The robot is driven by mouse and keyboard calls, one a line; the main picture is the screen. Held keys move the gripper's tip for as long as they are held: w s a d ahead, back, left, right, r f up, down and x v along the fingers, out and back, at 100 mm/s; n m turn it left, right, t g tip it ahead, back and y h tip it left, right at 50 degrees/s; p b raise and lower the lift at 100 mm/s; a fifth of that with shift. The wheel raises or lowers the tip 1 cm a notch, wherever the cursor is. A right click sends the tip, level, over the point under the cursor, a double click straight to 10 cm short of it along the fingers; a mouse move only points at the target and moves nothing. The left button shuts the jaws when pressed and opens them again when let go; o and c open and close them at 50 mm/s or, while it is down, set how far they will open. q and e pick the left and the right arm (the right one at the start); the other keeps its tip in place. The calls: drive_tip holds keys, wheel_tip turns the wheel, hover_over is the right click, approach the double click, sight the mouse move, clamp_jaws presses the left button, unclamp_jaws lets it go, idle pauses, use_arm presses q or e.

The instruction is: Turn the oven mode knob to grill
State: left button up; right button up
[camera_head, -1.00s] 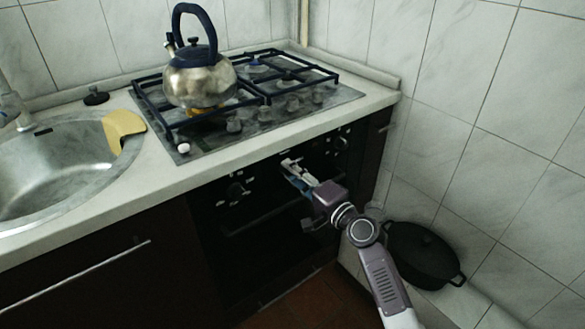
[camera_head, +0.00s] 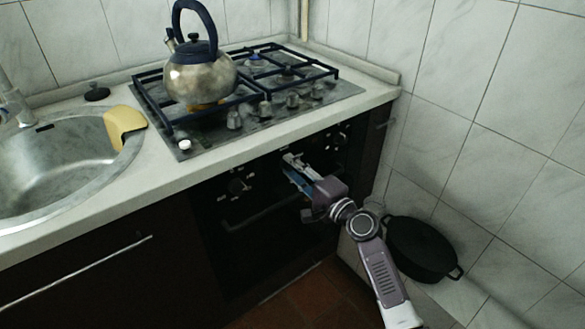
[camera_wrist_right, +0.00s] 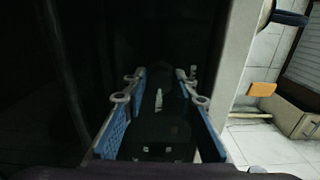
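The black oven front (camera_head: 262,195) is under the hob, with a dark knob (camera_head: 237,187) on its left and another dark knob (camera_head: 343,138) on its right. My right gripper (camera_head: 292,166) is at the panel between these two, its fingers pointing at it. In the right wrist view, my right gripper (camera_wrist_right: 160,85) is open, its blue-padded fingers apart on either side of a dark knob-like part with a pale mark (camera_wrist_right: 158,100). A gap shows on both sides; contact is too dark to tell. The setting labels are unreadable. My left gripper is not in view.
A steel kettle (camera_head: 200,82) stands on the gas hob (camera_head: 270,125) above. The pale worktop edge (camera_head: 255,142) overhangs the panel. The oven handle (camera_head: 262,215) runs below the knobs. A black lidded pot (camera_head: 424,250) sits at the right by the tiled wall.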

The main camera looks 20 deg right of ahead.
drive_tip(key=o, duration=0.4)
drive_tip(key=shift+c, duration=0.2)
drive_tip(key=v, duration=1.2)
